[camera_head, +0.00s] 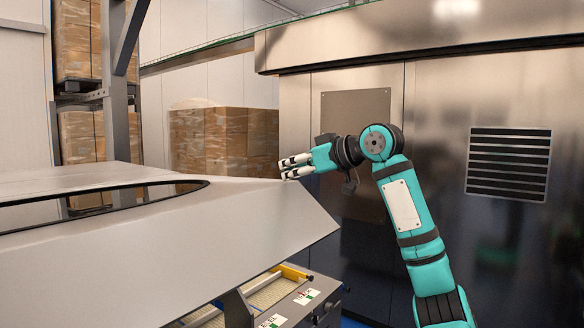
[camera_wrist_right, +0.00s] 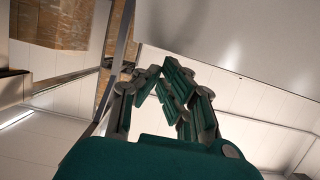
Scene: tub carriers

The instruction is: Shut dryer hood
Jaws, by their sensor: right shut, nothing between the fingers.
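The dryer hood (camera_head: 190,240) is a large pale grey panel with a dark-edged long opening, filling the left of the head view. It stands raised, with a gap between its lower edge and the machine bed (camera_head: 285,305) below. My right gripper (camera_head: 284,168) is shut and empty, its fingertips pointing left at the hood's upper right edge. I cannot tell whether they touch it. In the right wrist view the fingers (camera_wrist_right: 163,80) are close together, and a broad pale surface, likely the hood (camera_wrist_right: 245,40), lies beyond them at upper right. My left gripper is not in view.
A large steel machine (camera_head: 430,120) with a slatted vent (camera_head: 508,163) stands behind and right of my right arm. Wrapped pallets of boxes (camera_head: 215,140) stand at the back. A grey post (camera_head: 117,90) rises behind the hood. A yellow part (camera_head: 293,272) sits on the bed.

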